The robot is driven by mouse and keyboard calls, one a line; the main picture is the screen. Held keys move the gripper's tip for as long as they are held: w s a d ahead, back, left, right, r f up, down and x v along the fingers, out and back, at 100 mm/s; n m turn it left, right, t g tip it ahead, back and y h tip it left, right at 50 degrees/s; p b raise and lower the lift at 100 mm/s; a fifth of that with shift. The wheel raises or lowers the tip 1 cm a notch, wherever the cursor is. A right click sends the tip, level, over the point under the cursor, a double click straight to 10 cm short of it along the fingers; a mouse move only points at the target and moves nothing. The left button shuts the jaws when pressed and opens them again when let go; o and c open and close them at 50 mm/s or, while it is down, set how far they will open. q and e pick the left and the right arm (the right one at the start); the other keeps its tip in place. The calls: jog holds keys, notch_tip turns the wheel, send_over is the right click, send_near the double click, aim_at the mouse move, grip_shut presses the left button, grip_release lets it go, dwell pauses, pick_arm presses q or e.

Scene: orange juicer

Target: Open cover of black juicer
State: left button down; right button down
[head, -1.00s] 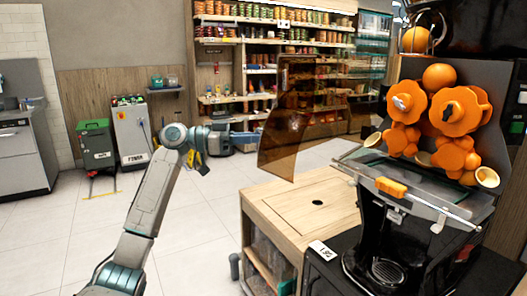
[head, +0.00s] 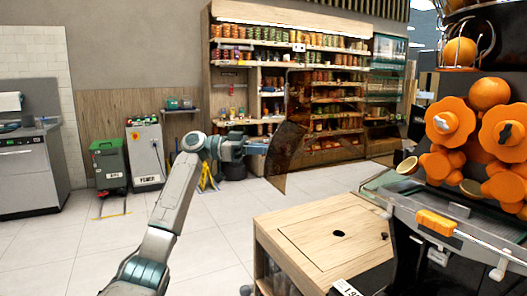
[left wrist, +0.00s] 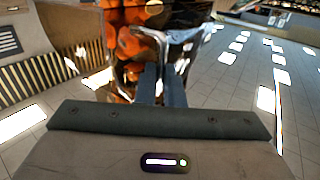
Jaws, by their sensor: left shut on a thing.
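The black juicer (head: 405,240) stands at the right in the head view, with orange press wheels (head: 450,122) exposed at its front. Its brown see-through cover (head: 287,145) is upright in the air to the left, with a gap in the picture between it and the juicer. My left gripper (head: 264,147) is shut on the cover's left edge. In the left wrist view my left gripper (left wrist: 162,84) has its fingers close together at a shiny edge, with the orange wheels (left wrist: 135,40) behind. The exact grip point is blurred there. My right gripper is not in view.
A wooden counter (head: 300,222) with a round hole is left of the juicer. Shelves of goods (head: 330,100) stand at the back. A green bin (head: 109,165) and a grey cabinet (head: 145,155) stand farther left. The tiled floor around my left arm is clear.

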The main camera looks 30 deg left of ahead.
pick_arm(q)
jog(key=shift+d+f, duration=0.1)
